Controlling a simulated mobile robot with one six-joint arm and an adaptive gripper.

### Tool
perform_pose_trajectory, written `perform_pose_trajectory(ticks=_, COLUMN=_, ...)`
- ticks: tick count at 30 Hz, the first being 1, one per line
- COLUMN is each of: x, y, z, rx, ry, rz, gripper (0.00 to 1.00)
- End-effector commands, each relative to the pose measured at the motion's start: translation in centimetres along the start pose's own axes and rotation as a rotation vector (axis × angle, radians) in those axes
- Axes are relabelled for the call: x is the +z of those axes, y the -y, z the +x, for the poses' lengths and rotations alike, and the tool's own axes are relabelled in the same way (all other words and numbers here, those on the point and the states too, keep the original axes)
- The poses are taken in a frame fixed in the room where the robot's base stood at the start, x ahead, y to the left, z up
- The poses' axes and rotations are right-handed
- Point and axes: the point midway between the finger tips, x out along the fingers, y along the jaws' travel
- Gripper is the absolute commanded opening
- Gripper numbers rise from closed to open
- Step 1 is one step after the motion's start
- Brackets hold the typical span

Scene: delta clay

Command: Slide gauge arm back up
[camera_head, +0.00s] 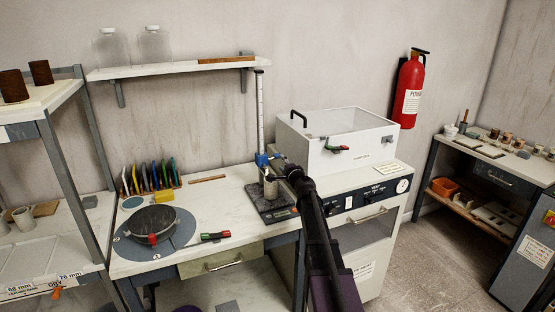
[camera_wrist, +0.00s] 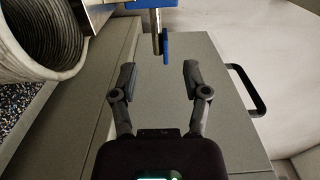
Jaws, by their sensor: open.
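The height gauge has an upright post (camera_head: 260,105) with a scale. Its blue slider (camera_head: 262,160) sits low on the post, just above a small clay cup (camera_head: 270,187) on a dark scale (camera_head: 272,205). In the wrist view a blue part (camera_wrist: 166,32) and a metal rod (camera_wrist: 156,35) of the gauge show at the top centre. My gripper (camera_wrist: 158,73) is open and empty, its fingers spread below the rod's end in that picture. In the head view my gripper (camera_head: 282,163) is right of the slider, partly hidden by my arm. The ribbed cup (camera_wrist: 45,38) fills the wrist view's upper left.
A white kiln-like box (camera_head: 335,142) with a black handle stands close right of the gauge. A wall shelf (camera_head: 170,68) is above.

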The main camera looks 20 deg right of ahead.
Motion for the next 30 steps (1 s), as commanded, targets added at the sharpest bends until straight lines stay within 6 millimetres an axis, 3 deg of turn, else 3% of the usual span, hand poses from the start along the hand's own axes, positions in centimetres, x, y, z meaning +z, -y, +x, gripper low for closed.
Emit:
perform_pose_trajectory(ticks=3, x=-0.1, y=0.0, z=2.2, rx=0.0, ry=0.001, rz=0.0, gripper=0.6)
perform_pose_trajectory(ticks=10, x=0.0, y=0.0, z=4.7, rx=0.0, ry=0.001, rz=0.0, gripper=0.6)
perform_pose_trajectory(ticks=25, x=0.0, y=0.0, z=5.6, rx=0.0, ry=0.0, rz=0.0, gripper=0.6)
perform_pose_trajectory(ticks=26, x=0.0, y=0.0, z=5.5, rx=0.0, ry=0.001, rz=0.0, gripper=0.57)
perform_pose_trajectory(ticks=30, x=0.0, y=0.0, z=5.5, rx=0.0, ry=0.001, rz=0.0, gripper=0.15)
